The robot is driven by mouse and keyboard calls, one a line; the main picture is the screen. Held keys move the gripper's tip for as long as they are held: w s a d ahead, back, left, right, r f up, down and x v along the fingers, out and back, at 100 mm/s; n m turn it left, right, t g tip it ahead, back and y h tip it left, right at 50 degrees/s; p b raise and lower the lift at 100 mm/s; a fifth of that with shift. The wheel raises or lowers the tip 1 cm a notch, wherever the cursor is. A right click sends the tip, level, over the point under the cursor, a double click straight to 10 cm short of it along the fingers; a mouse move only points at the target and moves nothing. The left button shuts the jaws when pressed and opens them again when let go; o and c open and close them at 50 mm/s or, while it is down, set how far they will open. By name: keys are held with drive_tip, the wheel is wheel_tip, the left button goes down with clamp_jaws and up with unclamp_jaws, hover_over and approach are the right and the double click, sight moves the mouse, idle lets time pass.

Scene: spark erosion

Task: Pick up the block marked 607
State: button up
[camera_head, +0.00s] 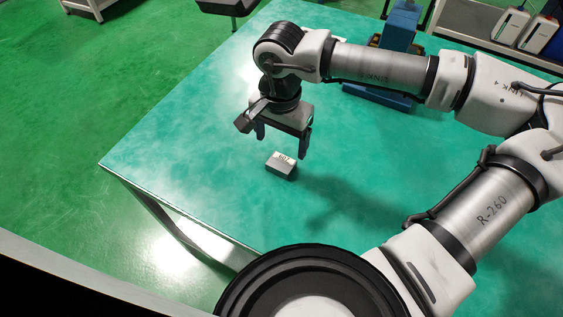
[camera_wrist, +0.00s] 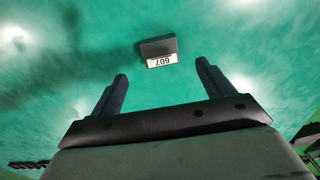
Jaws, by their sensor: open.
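The block marked 607 (camera_head: 281,166) is a small grey block with a white marked face, lying on the green table (camera_head: 200,165). In the wrist view the block (camera_wrist: 158,50) sits beyond my fingertips, roughly centred between them, with its label reading upside down. My gripper (camera_head: 281,142) is above the table, near the block and apart from it. In the wrist view my gripper (camera_wrist: 162,68) has its two dark fingers spread wide with nothing between them.
A blue device (camera_head: 400,28) on a blue base stands at the back of the table, behind my arm. A shelf (camera_head: 470,20) with white containers (camera_head: 510,24) stands at the top right. The table around the block is clear; its left edge is near.

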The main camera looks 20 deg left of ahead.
wheel_tip(320, 180, down, 7)
drive_tip(key=shift+w+f+p, duration=0.1)
drive_tip(key=shift+f+p, duration=0.1)
drive_tip(key=shift+p, duration=0.65)
drive_tip(key=shift+c, duration=0.3)
drive_tip(key=c, duration=1.4)
drive_tip(key=shift+r, duration=0.1)
